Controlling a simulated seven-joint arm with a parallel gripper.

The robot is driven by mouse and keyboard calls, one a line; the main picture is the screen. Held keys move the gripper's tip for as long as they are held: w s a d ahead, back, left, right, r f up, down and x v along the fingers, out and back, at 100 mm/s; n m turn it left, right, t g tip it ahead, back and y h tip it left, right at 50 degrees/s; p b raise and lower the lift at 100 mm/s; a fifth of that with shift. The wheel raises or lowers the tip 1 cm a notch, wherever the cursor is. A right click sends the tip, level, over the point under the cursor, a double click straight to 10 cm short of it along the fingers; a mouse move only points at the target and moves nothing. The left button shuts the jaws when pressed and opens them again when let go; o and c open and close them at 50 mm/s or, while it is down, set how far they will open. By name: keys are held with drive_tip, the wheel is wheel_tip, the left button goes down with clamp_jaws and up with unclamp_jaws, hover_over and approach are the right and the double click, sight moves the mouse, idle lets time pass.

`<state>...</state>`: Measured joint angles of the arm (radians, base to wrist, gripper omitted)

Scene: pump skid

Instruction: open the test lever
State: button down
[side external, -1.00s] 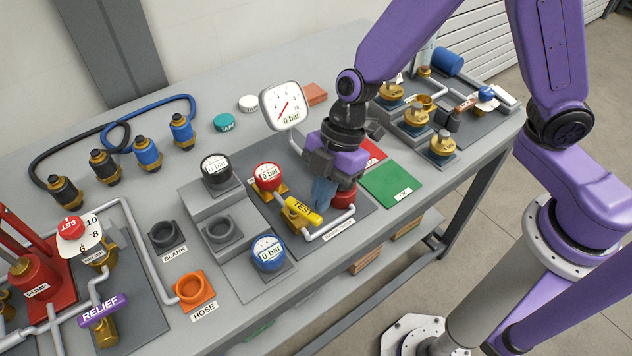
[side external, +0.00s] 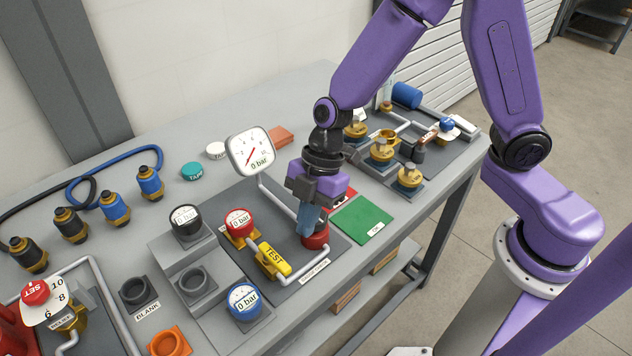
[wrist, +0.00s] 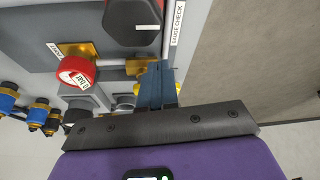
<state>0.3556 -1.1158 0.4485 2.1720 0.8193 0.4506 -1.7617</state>
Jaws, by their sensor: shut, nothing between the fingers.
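The test lever (side external: 273,257) is a yellow bar marked TEST on a brass valve in the pipe, on a dark plate. In the wrist view its yellow (wrist: 178,87) shows only beside the fingers, which hide most of it. My gripper (side external: 307,228) points down with its blue fingers shut and empty. It is behind and to the right of the lever in the side view, next to a red round part (side external: 316,237). In the wrist view the shut fingers (wrist: 157,88) overlap the lever; I cannot tell whether they touch it.
A red-rimmed gauge (side external: 239,222) stands close behind the lever, and a blue-rimmed gauge (side external: 244,300) stands in front. A white square gauge (side external: 250,152) rises behind on a pipe. A green mat (side external: 363,219) lies flat to the right of my gripper.

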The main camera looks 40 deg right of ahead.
drive_tip(key=v, duration=0.9)
drive_tip(key=shift+s+r, duration=0.15)
drive_tip(key=shift+s, duration=0.25)
drive_tip(key=s+d+r+m+t+h, duration=0.1)
drive_tip(key=s+d+m+h, duration=0.2)
drive_tip(key=s+d+m, duration=0.4)
drive_tip(key=s+d, duration=0.8)
drive_tip(key=s, duration=0.1)
drive_tip(key=shift+s+r+m+h, duration=0.4)
